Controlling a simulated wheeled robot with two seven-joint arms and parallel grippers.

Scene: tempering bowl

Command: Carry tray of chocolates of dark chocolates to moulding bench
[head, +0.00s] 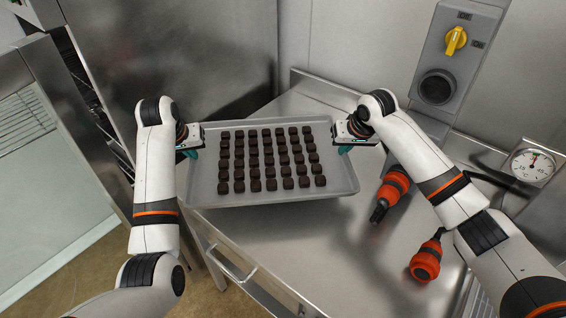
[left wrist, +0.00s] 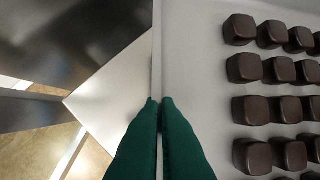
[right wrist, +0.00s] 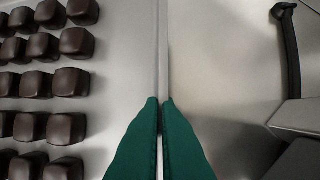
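The tray (head: 270,200) is a shallow grey metal tray with rows of dark, cube-like chocolates (head: 268,158). It is held between my two arms, over or on the left part of the steel bench (head: 325,235); I cannot tell whether it touches the bench. My left gripper (head: 190,153) is shut on the tray's left rim, and its green fingers pinch the rim in the left wrist view (left wrist: 160,105). My right gripper (head: 345,149) is shut on the right rim, also seen in the right wrist view (right wrist: 161,105). The chocolates sit in the tray.
An orange-and-black tool (head: 392,190) and a second orange tool (head: 426,260) lie on the bench right of the tray. A wall switch box (head: 455,55) and a round gauge (head: 532,165) are at the right. A steel cabinet (head: 180,50) stands behind at left.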

